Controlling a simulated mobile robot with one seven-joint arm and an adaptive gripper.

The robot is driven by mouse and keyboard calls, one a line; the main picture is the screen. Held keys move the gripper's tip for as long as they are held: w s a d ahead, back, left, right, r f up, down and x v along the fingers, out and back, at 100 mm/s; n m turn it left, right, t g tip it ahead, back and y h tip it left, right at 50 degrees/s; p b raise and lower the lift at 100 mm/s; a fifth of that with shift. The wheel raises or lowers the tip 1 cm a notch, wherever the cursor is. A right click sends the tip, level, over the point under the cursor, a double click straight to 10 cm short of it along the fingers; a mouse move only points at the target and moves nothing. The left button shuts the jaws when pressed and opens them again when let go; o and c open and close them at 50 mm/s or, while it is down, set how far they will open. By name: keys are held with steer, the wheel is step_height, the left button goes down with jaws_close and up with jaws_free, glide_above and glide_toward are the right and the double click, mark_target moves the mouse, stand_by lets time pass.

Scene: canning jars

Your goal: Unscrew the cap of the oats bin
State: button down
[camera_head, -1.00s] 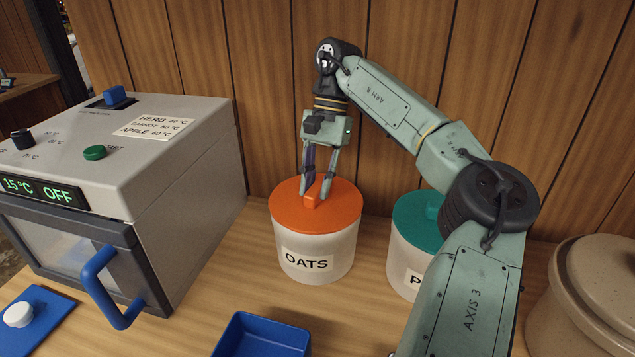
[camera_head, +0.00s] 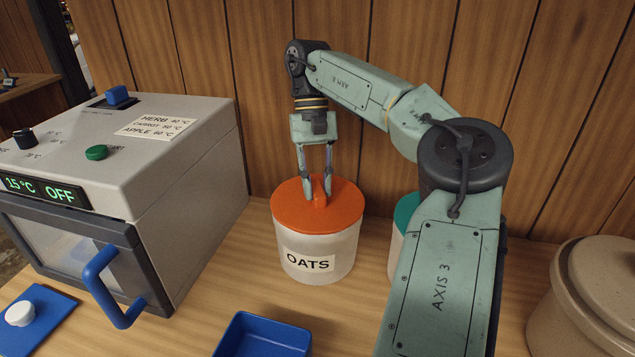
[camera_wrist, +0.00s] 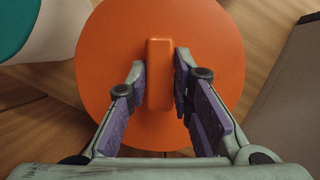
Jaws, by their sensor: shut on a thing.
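The oats bin (camera_head: 318,252) is a whitish tub with an "OATS" label, standing on the counter. Its orange cap (camera_head: 298,208) sits on top and covers its mouth. The cap has a raised orange bar handle (camera_wrist: 159,68) across its middle. My gripper (camera_head: 315,192) points down from above and is shut on this bar, one finger on each side. In the wrist view, the purple pads of my gripper (camera_wrist: 160,88) flank the near part of the bar. The bin's body is hidden under the cap there.
A teal-lidded bin (camera_head: 405,212) stands right of the oats bin, mostly behind my arm. A grey dryer (camera_head: 190,190) with a blue handle is on the left. A blue tray (camera_head: 262,318) lies in front, and a beige crock (camera_head: 590,300) is at right.

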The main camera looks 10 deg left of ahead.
steer(key=shift+s+f, duration=0.1)
steer(key=shift+f, duration=0.05)
steer(key=c, duration=1.3)
jaws_free()
